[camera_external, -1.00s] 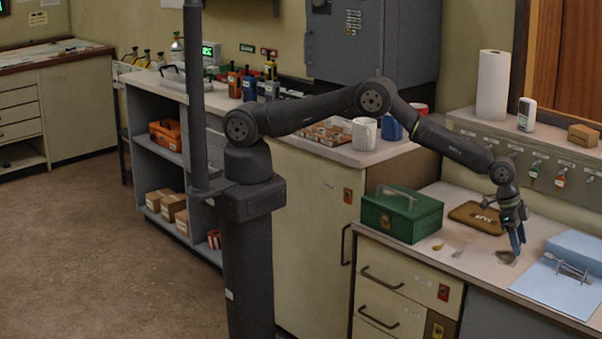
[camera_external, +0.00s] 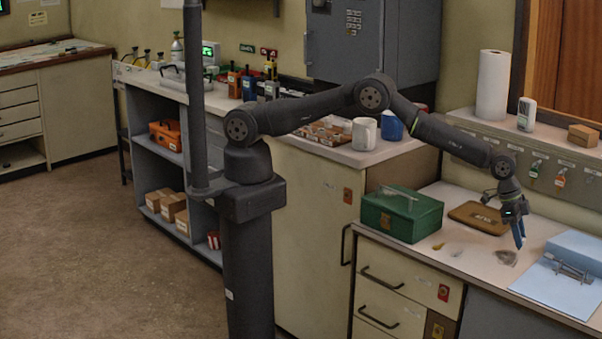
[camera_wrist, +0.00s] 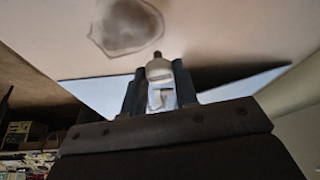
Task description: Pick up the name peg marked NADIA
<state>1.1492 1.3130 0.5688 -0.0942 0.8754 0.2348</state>
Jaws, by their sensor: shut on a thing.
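My gripper (camera_external: 519,246) is over the right-hand desktop, above and just right of a dark grey patch, pointing down. In the wrist view its dark jaws (camera_wrist: 159,92) are shut on a small pale peg (camera_wrist: 158,70) with a rounded end and a dark tip. A white face with a dark mark shows between the jaws, but I cannot read a name on it. In the external view the peg cannot be made out apart from the bluish jaws. The peg appears held above the desktop.
A brown board (camera_external: 464,214) with pale marks lies behind my gripper. A green box (camera_external: 402,214) stands left, and an open blue binder (camera_external: 562,287) lies right. A grey patch (camera_external: 506,258) and small flat items (camera_external: 438,246) are on the otherwise clear desk front.

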